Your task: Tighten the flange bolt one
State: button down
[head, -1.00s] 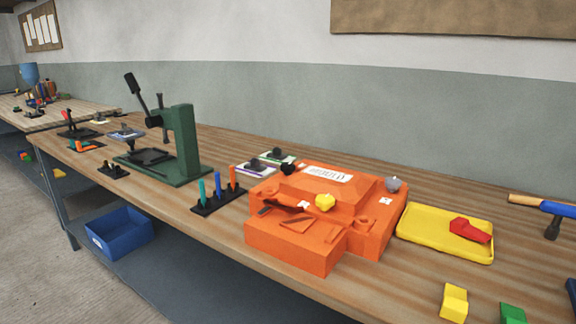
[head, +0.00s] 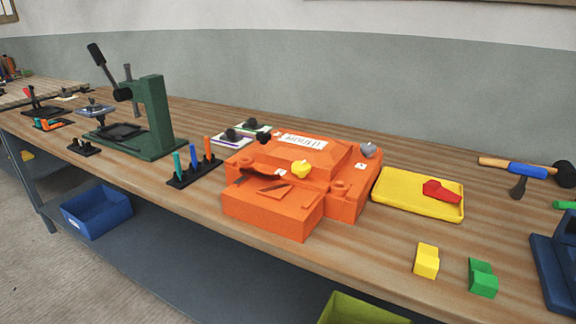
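An orange mould (head: 265,213) with a white label (head: 304,142) stands on the wooden bench. I cannot tell which of these is flange bolt one, as the marks are too small to read. My gripper is not in view.
A yellow tray (head: 385,203) holding a red piece (head: 440,190) lies right of the mould. A hammer (head: 525,171), a yellow block (head: 426,261) and a green block (head: 483,278) are further right. A green press (head: 160,120) and a tool rack (head: 195,175) stand left.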

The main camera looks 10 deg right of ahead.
aim_at(264, 136)
jog(key=i+j+z, duration=0.45)
jog(key=i+j, duration=0.95)
jog(key=j, duration=0.15)
